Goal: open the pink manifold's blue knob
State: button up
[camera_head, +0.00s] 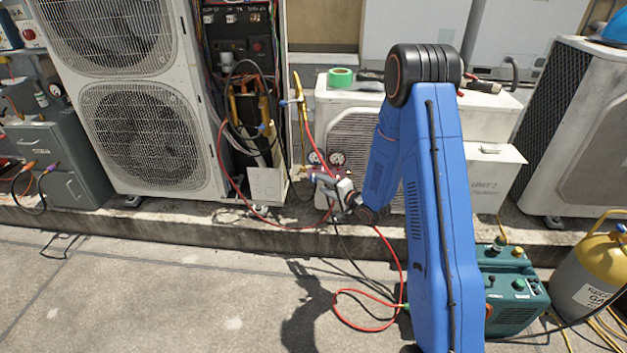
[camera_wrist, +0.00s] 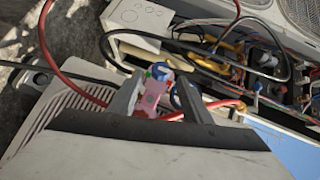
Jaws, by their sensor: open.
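The pink manifold (camera_wrist: 149,100) shows in the wrist view between the two grey fingers of my gripper (camera_wrist: 158,82). A blue knob (camera_wrist: 160,71) is at its upper end, between the fingertips in the picture. I cannot tell whether a finger touches it. A small green part sits just left of the knob. In the head view my gripper (camera_head: 325,183) is in front of the manifold's two round gauges (camera_head: 337,158), beside the open condenser. It is open, and it hides most of the manifold's body there.
Red hoses (camera_head: 403,262) and black hoses run around the manifold and down to the green pump (camera_head: 512,290). An open condenser (camera_head: 140,130) with exposed wiring stands left. A white unit with a green tape roll (camera_head: 340,77) stands behind my arm.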

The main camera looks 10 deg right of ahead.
aim_at(316, 180)
jog(key=x, duration=0.6)
jog(key=shift+w+a+f, duration=0.1)
jog(key=shift+w, duration=0.2)
jog(key=c, duration=1)
